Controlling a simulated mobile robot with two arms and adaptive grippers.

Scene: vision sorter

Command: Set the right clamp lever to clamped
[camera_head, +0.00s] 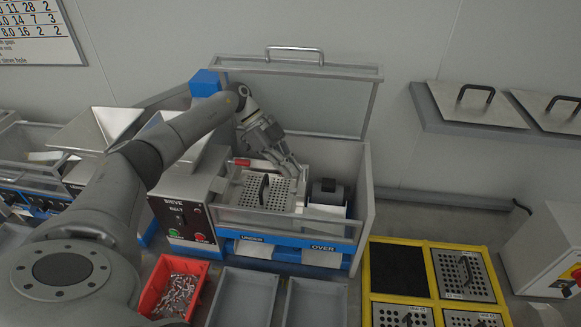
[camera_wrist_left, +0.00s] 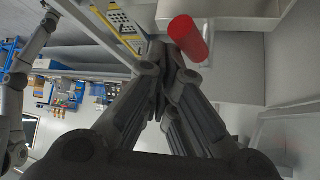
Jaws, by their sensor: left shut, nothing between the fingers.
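My left gripper (camera_head: 294,170) reaches down into the opened sieve machine, at the right rear of the perforated plate (camera_head: 280,193). In the left wrist view its fingers (camera_wrist_left: 172,58) are together and empty. A red cylindrical grip (camera_wrist_left: 188,38), seemingly a clamp lever's handle, shows right beside the fingertips there; whether they touch it I cannot tell. In the head view one red lever (camera_head: 242,162) shows at the plate's left rear. The right lever is not visible in the head view, where the gripper covers that area. My right gripper is not in view.
The machine's clear lid (camera_head: 300,98) stands raised behind the gripper. Clear side walls (camera_head: 362,195) surround the opening. A black-handled block (camera_head: 327,192) sits right of the plate. In front are a red bin (camera_head: 157,283) of metal parts, grey bins (camera_head: 245,292) and a yellow rack (camera_head: 419,303).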

